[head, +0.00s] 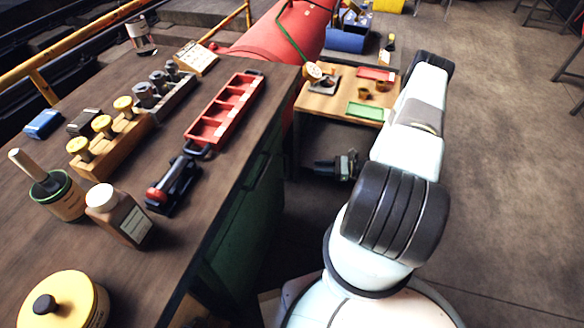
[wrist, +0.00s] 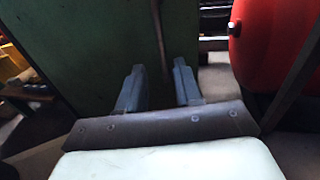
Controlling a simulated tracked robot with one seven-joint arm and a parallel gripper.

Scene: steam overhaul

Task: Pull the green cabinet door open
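The green cabinet (head: 245,215) is under the near end of the dark workbench, its green front in shadow along the right side. In the wrist view a green panel (wrist: 85,45) fills the upper left and middle, with a thin dark upright strip (wrist: 158,35) on it. My gripper (head: 325,166) is beyond the cabinet's near part, right of the bench edge, fingers pointing left. In the wrist view my gripper's (wrist: 158,88) two grey fingers are apart with nothing seen held between them. I cannot tell whether they touch the panel. The door handle is not clearly visible.
On the workbench (head: 150,185) stand a red tray (head: 225,108), bottles, a yellow-lidded tin (head: 62,300) and a black tool (head: 175,183). A small wooden table (head: 340,105) is just behind my gripper. A red boiler (wrist: 258,40) is at the right in the wrist view.

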